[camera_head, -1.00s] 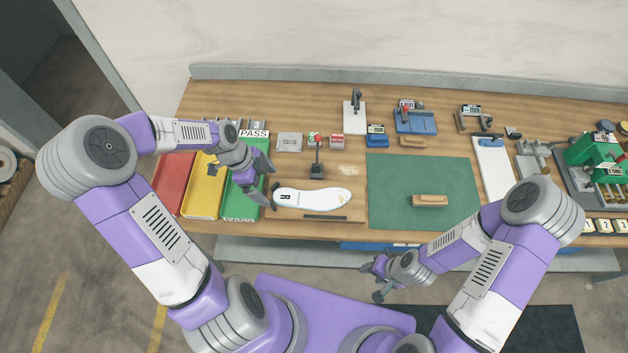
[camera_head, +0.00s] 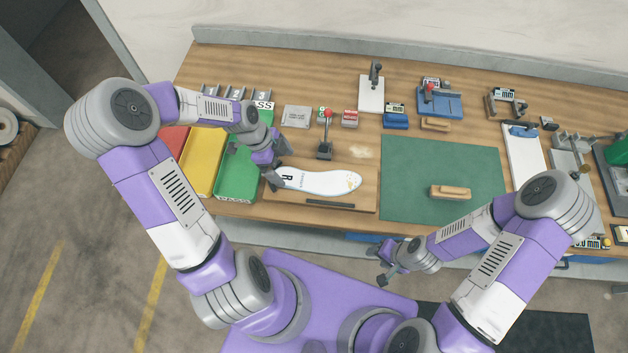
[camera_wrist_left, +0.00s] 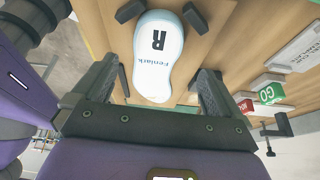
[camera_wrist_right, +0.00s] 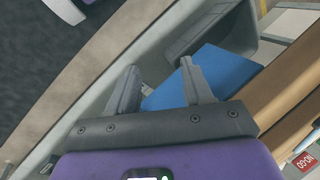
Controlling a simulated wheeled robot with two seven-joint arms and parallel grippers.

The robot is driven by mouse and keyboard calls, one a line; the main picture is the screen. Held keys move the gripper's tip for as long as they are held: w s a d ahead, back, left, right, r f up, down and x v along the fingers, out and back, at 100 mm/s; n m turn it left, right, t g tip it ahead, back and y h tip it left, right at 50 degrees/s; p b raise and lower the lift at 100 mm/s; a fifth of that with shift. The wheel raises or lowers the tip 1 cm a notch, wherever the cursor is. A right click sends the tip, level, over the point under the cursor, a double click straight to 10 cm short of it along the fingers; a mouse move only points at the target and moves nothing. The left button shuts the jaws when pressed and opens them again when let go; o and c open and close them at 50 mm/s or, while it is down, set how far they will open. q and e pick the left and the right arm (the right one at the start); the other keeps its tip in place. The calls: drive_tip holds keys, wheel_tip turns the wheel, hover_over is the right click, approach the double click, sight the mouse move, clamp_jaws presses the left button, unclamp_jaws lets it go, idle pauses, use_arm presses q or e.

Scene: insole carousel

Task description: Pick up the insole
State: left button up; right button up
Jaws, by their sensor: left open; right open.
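The insole (camera_head: 322,181) is white with a blue edge and lies on a wooden board (camera_head: 285,198) on the bench. Its heel end, marked "R" and "Fenlark", faces my left gripper in the left wrist view (camera_wrist_left: 157,62). My left gripper (camera_head: 277,174) is open at the heel end of the insole; in the left wrist view its fingers (camera_wrist_left: 152,82) are spread to either side of the insole. Whether they touch it I cannot tell. My right gripper (camera_head: 381,266) is open and empty in front of the bench edge, also seen in the right wrist view (camera_wrist_right: 158,82).
Red (camera_head: 172,143), yellow (camera_head: 206,160) and green (camera_head: 236,178) trays stand left of the board. A red-knobbed clamp (camera_head: 325,148) stands behind the insole. A green mat (camera_head: 420,205) with a wooden block (camera_head: 450,192) lies to the right.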

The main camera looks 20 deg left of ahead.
sight(295, 179)
use_arm(q)
drive_tip(key=x, duration=0.4)
drive_tip(key=shift+s+d+r+b, duration=0.1)
drive_tip(key=shift+s+d+b, duration=0.15)
drive_tip(key=shift+b, duration=0.1)
drive_tip(key=shift+d+f, duration=0.15)
drive_tip(key=shift+f, duration=0.3)
drive_tip(key=c, duration=1.1)
